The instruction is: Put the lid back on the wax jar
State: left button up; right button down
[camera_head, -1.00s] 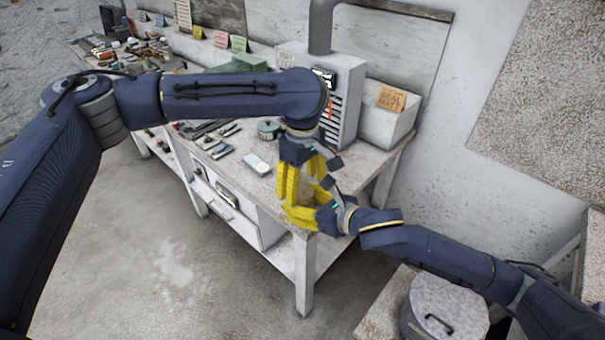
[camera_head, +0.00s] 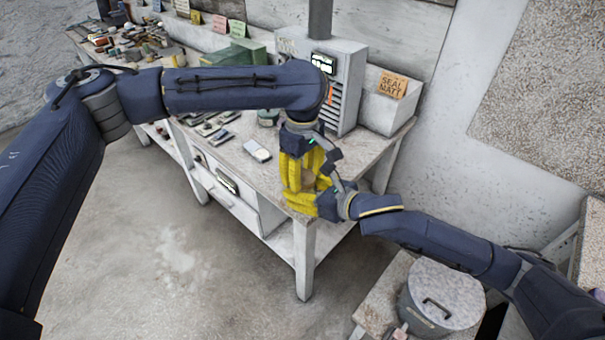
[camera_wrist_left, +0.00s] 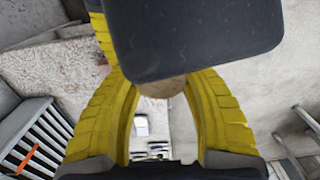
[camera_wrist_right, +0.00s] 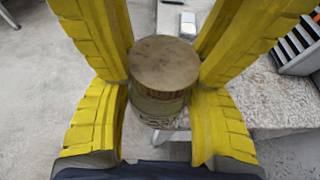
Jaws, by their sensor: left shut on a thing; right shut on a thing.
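A round brown lid (camera_wrist_right: 165,62) with a ribbed edge sits between the fingers in the right wrist view. The wax jar (camera_wrist_right: 158,104) is directly below it. I cannot tell whether lid and jar are fully seated. My left gripper (camera_head: 306,178) comes down from above, its yellow fingers shut on the lid from both sides. My right gripper (camera_wrist_right: 155,90) comes from the right in the head view, shut on the jar. In the left wrist view the lid (camera_wrist_left: 162,88) is partly hidden by a dark block. In the head view, fingers mostly hide both.
The grippers meet over the near corner of the workbench (camera_head: 240,165). On the bench are a small pale device (camera_head: 257,150), a green round tin (camera_head: 268,117), a grey vented unit (camera_head: 345,90) and a white bin (camera_head: 390,108). A lidded drum (camera_head: 440,300) stands lower right.

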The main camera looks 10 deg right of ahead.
pick_arm(q)
jog(key=shift+c, duration=1.1)
jog(key=o, duration=1.1)
jog(key=shift+r, duration=2.25)
jog(key=shift+o, duration=0.5)
jog(key=o, duration=0.5)
jog(key=shift+o, duration=0.2)
notch_tip(320, 180, up, 12)
jog(key=shift+w+f, duration=0.1)
jog(key=shift+w, duration=0.05)
